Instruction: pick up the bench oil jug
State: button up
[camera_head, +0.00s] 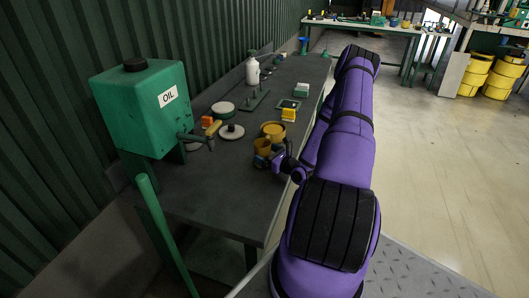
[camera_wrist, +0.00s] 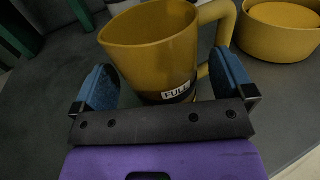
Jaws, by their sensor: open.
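A yellow jug (camera_wrist: 155,45) with a handle on its right side and a label reading FULL on a dark band stands upright on the dark bench (camera_head: 210,181). It also shows in the head view (camera_head: 262,146), partly hidden by my gripper. My gripper (camera_wrist: 163,72) is open, with one blue finger on each side of the jug's lower body. The right finger is near the lower end of the handle. I cannot tell whether either finger touches the jug. In the head view my gripper (camera_head: 270,160) is low at the bench's right edge.
A yellow bowl (camera_head: 273,130) stands right behind the jug; the wrist view shows it at upper right (camera_wrist: 280,35). A green tank labelled OIL (camera_head: 140,105) with a tap stands at left. Open floor lies right.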

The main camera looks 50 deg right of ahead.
jog(key=w, duration=0.2)
jog(key=shift+w, duration=0.35)
jog(key=c, duration=1.1)
jog(key=shift+o, duration=0.2)
